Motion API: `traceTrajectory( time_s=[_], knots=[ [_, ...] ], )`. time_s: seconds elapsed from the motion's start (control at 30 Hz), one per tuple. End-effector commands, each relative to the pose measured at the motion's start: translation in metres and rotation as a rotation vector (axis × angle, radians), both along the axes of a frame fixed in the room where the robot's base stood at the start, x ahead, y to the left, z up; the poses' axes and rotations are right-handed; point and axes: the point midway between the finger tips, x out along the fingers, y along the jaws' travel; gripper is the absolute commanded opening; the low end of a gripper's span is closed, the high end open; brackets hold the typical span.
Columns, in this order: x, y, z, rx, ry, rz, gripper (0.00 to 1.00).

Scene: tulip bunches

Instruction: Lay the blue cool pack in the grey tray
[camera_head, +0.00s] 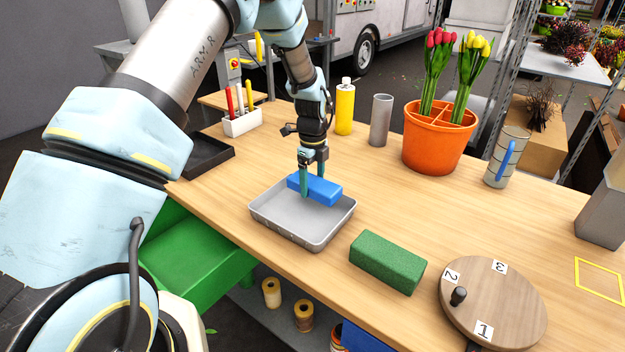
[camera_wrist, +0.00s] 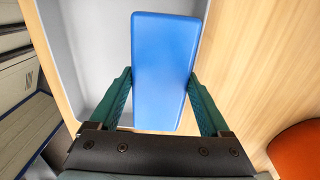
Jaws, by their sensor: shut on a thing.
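The blue cool pack (camera_head: 322,191) is a flat rectangular block held between the fingers of my gripper (camera_head: 306,179). In the wrist view the blue cool pack (camera_wrist: 162,70) sits between the two green fingers of my gripper (camera_wrist: 160,95). The grey tray (camera_head: 290,231) is a shallow rectangular tray on the wooden table. The pack is over the back part of the tray, near its rear rim; I cannot tell whether it touches the tray. The tray also shows behind the pack in the wrist view (camera_wrist: 85,50).
A green block (camera_head: 388,262) lies right of the tray, with a round wooden turntable (camera_head: 493,303) beyond it. A black tray (camera_head: 207,157) is to the left. A yellow bottle (camera_head: 345,107), grey cylinder (camera_head: 381,120) and orange tulip pot (camera_head: 437,140) stand behind.

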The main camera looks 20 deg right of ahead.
Motion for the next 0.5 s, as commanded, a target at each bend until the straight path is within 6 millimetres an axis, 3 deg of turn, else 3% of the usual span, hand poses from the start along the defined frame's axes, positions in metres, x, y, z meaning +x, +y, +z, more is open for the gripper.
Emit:
traceTrajectory(
  time_s=[0.33,0.37,0.5],
  knots=[
    [0.0005,-0.0002,-0.0028,0.0,-0.001,0.0,0.03],
    [0.0005,-0.0002,-0.0028,0.0,-0.001,0.0,0.82],
    [0.0005,-0.0001,-0.0029,-0.001,0.0,0.0,0.98]
  ],
)
